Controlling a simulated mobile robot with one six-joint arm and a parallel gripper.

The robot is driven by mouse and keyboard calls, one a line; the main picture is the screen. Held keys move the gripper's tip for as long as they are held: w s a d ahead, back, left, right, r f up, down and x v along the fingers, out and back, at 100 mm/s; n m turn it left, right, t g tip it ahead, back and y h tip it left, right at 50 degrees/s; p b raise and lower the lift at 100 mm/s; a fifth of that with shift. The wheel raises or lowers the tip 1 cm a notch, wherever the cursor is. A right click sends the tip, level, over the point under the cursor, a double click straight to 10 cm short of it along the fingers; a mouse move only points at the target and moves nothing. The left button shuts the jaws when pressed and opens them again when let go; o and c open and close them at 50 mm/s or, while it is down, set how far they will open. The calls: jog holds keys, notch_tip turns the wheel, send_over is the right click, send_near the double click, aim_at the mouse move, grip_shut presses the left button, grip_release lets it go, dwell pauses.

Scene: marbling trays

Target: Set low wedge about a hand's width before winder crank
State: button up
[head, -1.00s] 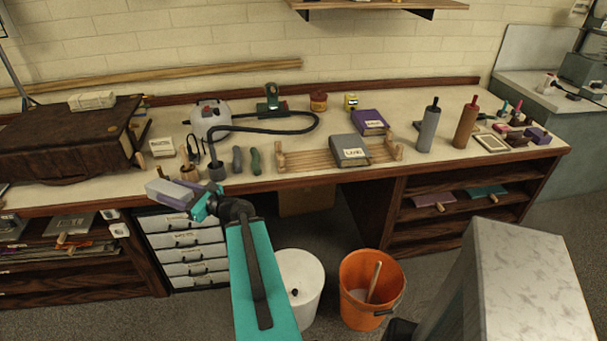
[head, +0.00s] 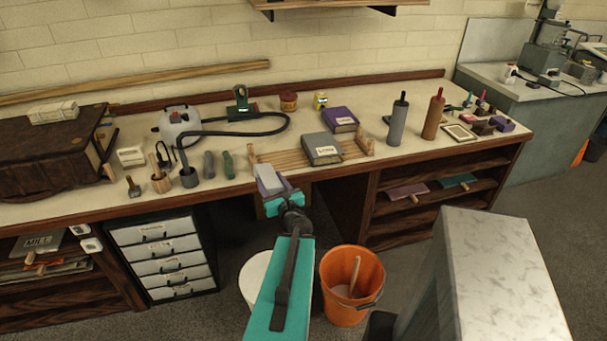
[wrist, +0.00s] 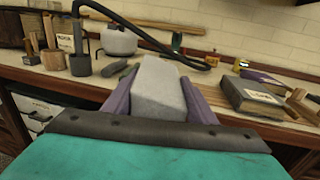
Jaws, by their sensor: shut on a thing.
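My gripper (head: 270,188) is shut on a light grey block, which I take to be the low wedge (head: 265,173). It is held in front of the workbench edge, at the left end of a wooden slatted rack. In the wrist view the wedge (wrist: 158,88) sits between the purple fingers and points away from me, clear of the bench. I cannot make out the winder crank for certain. A grey machine (head: 541,50) stands on the side counter at the far right, too small to tell its parts.
The workbench (head: 300,118) carries the slatted rack (head: 285,160) with a grey book (head: 322,149), a white canister (head: 180,124) with a black hose, and two rollers (head: 398,118). An orange bucket (head: 352,310) stands on the floor. A pale marbled block (head: 490,270) is close at right.

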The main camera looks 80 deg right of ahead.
jog(key=s+d+f+m+g+h, duration=0.1)
jog(key=s+d+m+g, duration=0.1)
jog(key=s, duration=0.6)
jog(key=shift+s+d+f+g+h, duration=0.2)
jog(key=shift+f+g+h, duration=0.1)
jog(key=shift+f+h, duration=0.1)
jog(key=shift+w+d+b, duration=0.15)
jog(key=shift+b, duration=0.25)
